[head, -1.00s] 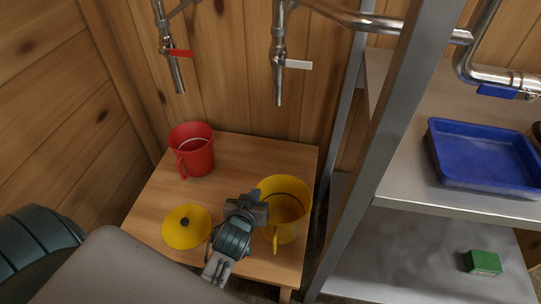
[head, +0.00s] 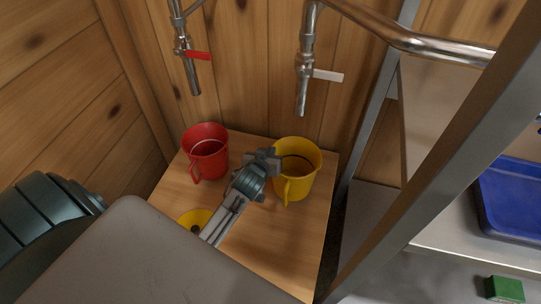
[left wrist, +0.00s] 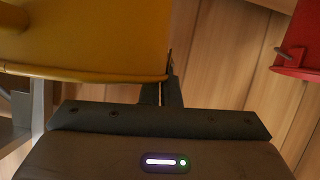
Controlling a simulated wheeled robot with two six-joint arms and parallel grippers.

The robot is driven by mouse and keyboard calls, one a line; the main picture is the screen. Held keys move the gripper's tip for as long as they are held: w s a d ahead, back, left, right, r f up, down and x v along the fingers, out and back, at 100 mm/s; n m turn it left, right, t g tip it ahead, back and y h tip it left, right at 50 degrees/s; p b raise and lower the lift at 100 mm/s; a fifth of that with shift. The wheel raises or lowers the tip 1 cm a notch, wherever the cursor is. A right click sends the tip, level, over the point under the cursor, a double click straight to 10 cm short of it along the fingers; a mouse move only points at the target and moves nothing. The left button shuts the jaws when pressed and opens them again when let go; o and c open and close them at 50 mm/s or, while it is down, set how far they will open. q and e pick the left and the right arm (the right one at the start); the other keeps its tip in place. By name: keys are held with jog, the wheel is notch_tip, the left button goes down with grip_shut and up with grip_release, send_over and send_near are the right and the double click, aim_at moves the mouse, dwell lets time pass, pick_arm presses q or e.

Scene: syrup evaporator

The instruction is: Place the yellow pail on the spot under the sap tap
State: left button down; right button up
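The yellow pail (head: 302,178) is upright at the back right of the small wooden table, below and slightly left of the white-handled tap (head: 303,85). I cannot tell whether its base touches the table. My left gripper (head: 272,160) is at the pail's left side, its fingers closed at the pail wall. In the left wrist view the pail (left wrist: 90,40) fills the upper left, with the narrow fingers (left wrist: 168,82) at its edge. A second tap (head: 187,60) has a red handle and hangs above the red pail (head: 207,160). My right gripper is not in view.
The red pail stands left of the yellow one. A yellow lid (head: 192,219) lies at the front left of the table (head: 285,240), partly hidden by my arm. A metal shelf post (head: 440,150) rises to the right, with a blue tray (head: 510,200) and green box (head: 507,289) beyond.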

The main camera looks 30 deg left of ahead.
pick_arm(q)
jog(key=shift+w+a+f+b, duration=0.1)
jog(key=shift+w+a+f, duration=0.15)
jog(key=shift+f, duration=0.35)
jog(key=shift+w+a+f+b, duration=0.15)
jog(key=shift+w+f, duration=0.25)
jog(key=shift+f, duration=0.2)
jog(key=shift+w+a+f+b, duration=0.15)
jog(key=shift+w+f, duration=0.15)
jog(key=shift+f, duration=0.3)
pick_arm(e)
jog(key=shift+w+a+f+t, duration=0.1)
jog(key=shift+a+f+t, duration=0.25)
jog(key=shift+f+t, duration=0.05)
pick_arm(q)
jog(key=shift+f, duration=0.15)
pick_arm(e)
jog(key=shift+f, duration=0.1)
pick_arm(q)
jog(key=c, duration=1.7)
grip_release()
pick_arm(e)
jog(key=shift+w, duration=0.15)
